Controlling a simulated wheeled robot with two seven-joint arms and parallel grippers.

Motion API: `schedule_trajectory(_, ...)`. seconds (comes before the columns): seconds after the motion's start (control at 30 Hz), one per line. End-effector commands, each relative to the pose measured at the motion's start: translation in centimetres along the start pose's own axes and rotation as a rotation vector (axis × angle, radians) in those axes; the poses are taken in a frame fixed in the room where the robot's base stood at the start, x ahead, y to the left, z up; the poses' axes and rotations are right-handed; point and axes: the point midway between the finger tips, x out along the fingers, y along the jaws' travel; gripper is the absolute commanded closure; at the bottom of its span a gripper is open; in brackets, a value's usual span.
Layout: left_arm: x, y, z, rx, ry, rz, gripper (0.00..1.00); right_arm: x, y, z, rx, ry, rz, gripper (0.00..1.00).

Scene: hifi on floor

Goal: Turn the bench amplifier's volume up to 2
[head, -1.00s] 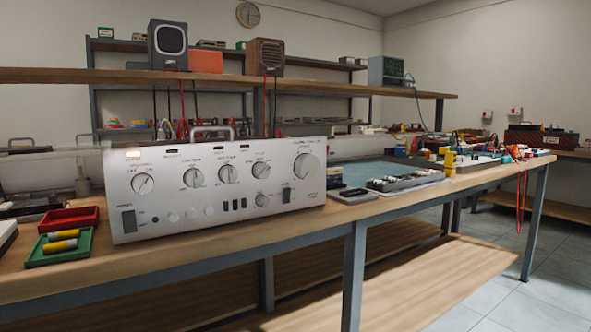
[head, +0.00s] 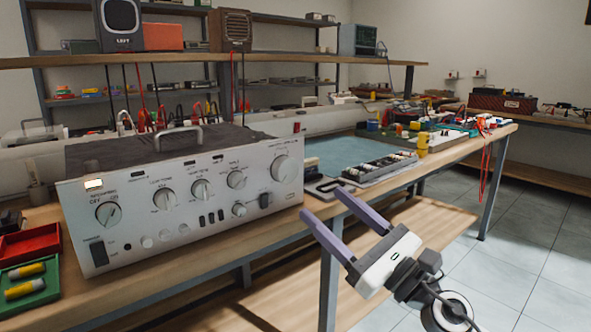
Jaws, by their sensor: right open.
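The silver bench amplifier (head: 200,215) stands on the wooden workbench at the left, its front panel facing me. A small lamp at its upper left glows. The largest knob, the volume knob (head: 285,168), is at the upper right of the panel; its scale is too small to read. Several smaller knobs sit to its left. My right gripper (head: 325,200) is open and empty, its two purple fingers pointing up and left, in front of the bench edge and to the lower right of the volume knob, apart from it. My left gripper is not in view.
A red tray (head: 30,242) and a green tray (head: 42,299) with yellow cylinders lie left of the amplifier. A parts tray (head: 380,168) sits right of it. A shelf (head: 180,60) with speakers runs behind. Open floor lies at the right.

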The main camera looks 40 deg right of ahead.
Motion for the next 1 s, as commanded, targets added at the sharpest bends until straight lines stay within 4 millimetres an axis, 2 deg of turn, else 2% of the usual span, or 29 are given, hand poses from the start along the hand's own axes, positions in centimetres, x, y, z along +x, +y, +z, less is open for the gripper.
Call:
schedule_trajectory(0.4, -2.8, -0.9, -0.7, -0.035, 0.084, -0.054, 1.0, 7.0, -0.1, 0.4, -0.012, -0.001, 0.004, 0.4)
schedule_trajectory(0.53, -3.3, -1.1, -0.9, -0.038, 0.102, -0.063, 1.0, 8.7, -0.1, 0.3, -0.01, -0.001, 0.002, 0.4)
schedule_trajectory(0.7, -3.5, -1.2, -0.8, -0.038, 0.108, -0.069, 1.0, 9.8, 0.0, 0.1, -0.009, 0.001, 0.002, 0.4)
schedule_trajectory(1.0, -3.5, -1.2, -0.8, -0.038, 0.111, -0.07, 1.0, 10.0, 0.0, -0.1, -0.009, 0.002, 0.002, 0.4)
